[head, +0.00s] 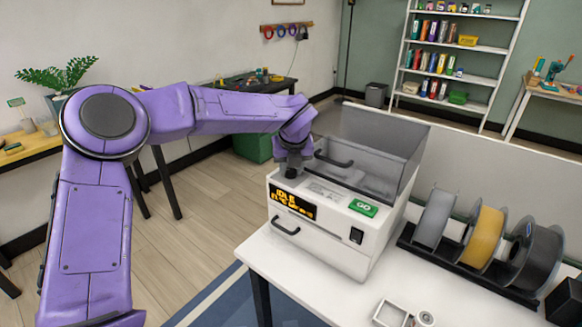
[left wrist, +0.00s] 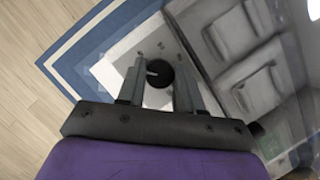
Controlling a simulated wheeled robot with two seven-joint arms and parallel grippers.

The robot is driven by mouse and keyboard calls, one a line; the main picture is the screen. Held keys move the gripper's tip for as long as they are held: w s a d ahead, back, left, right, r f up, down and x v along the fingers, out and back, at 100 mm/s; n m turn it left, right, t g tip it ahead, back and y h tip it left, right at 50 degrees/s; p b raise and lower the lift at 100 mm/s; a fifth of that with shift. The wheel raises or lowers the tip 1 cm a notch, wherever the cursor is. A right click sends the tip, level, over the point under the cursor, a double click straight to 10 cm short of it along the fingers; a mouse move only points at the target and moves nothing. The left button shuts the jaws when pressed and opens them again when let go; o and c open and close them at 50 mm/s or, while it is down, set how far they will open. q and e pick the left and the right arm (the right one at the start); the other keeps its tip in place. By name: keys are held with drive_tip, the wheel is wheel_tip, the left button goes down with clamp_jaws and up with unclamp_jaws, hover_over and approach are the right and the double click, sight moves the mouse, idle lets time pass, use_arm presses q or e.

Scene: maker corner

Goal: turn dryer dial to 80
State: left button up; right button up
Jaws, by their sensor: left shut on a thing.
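The filament dryer (head: 335,247) is a white box on the white table, with a clear smoky lid standing up at its back. Its dark panel shows yellow text (head: 292,204), whose top line looks like IDLE; the lower line is not legible. The black round dial (left wrist: 160,74) shows in the left wrist view, with a white pointer mark towards the left of that picture. My left gripper (head: 293,171) is over the dryer's top left corner, shut on the dial with one finger on each side (left wrist: 160,84). It hides the dial in the head view. My right gripper is not in view.
A green GO button (head: 363,207) and a black switch (head: 356,236) are on the dryer's front right. Several filament spools (head: 483,236) stand on a rack to its right. A small white tray (head: 391,314) lies at the table's front.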

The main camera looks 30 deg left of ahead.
use_arm(q)
drive_tip(key=m+p, duration=0.1)
drive_tip(key=m, duration=0.1)
drive_tip(key=m+h+p, duration=0.1)
drive_tip(key=m+p, duration=0.1)
drive_tip(key=shift+s+a+r+m+t+h, duration=0.1)
drive_tip(key=shift+r+m+t+h, duration=0.1)
drive_tip(key=shift+m+t+h, duration=0.15)
drive_tip(key=m+p, duration=0.2)
drive_tip(key=m+h+p, duration=0.1)
drive_tip(key=m+p, duration=0.1)
drive_tip(key=shift+a+h, duration=0.15)
drive_tip(key=shift+h, duration=0.1)
drive_tip(key=m+h+p, duration=0.1)
drive_tip(key=m+p, duration=0.1)
drive_tip(key=m, duration=0.1)
drive_tip(key=shift+a+m+h+p, duration=0.1)
drive_tip(key=shift+m+h+p, duration=0.3)
drive_tip(key=shift+m+p, duration=0.45)
drive_tip(key=shift+f+m, duration=0.15)
drive_tip(key=shift+m, duration=0.75)
drive_tip(key=shift+a+m+g+h, duration=0.1)
drive_tip(key=shift+m+g+h, duration=0.35)
drive_tip(key=shift+m, duration=0.65)
drive_tip(key=shift+m+g+h, duration=0.35)
drive_tip(key=shift+m+g, duration=0.15)
drive_tip(key=shift+m, duration=0.6)
